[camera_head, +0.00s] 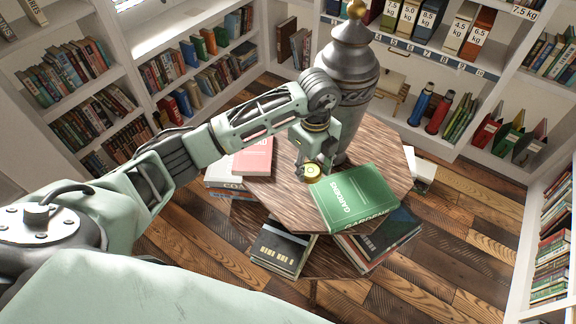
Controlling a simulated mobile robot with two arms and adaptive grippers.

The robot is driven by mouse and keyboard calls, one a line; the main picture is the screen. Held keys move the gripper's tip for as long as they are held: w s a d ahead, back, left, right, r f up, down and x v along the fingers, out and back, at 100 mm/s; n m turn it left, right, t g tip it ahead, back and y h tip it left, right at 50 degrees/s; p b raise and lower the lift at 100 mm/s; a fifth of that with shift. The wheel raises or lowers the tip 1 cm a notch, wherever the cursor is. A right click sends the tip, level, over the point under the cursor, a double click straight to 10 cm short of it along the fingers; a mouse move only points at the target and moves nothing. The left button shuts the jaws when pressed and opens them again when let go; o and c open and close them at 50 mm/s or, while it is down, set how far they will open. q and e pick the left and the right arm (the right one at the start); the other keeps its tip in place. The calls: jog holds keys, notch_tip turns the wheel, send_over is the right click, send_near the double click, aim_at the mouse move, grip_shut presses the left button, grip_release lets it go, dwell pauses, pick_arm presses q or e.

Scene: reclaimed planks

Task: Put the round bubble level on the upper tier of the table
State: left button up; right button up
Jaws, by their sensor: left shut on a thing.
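The round bubble level (312,171) is a small brass disc with a yellow-green centre. My left gripper (311,165) points down over the table and is shut on the level; its fingers partly hide it. The table has a wooden upper tier (284,201) and a lower tier (327,264) beneath it. The level is over the upper tier, just behind the green book's left corner. I cannot tell whether it touches the wood. My right gripper is not in view.
A green gardening book (356,197) covers the front right of the upper tier. A red book (254,157) lies at its left, and a tall grey urn (348,90) stands at the back. Books (281,248) are stacked on the lower tier. Bookshelves surround the table.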

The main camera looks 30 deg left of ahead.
pick_arm(q)
jog(key=p, duration=0.2)
send_near(281, 184)
jog(key=shift+d+f, duration=0.1)
jog(key=shift+d, duration=0.95)
jog(key=shift+a+f, duration=0.85)
jog(key=shift+a, duration=0.25)
notch_tip(281, 184, down, 3)
jog(key=shift+f+p, duration=0.15)
jog(key=shift+p, duration=0.55)
jog(key=shift+f, duration=0.5)
jog(key=o, duration=1.2)
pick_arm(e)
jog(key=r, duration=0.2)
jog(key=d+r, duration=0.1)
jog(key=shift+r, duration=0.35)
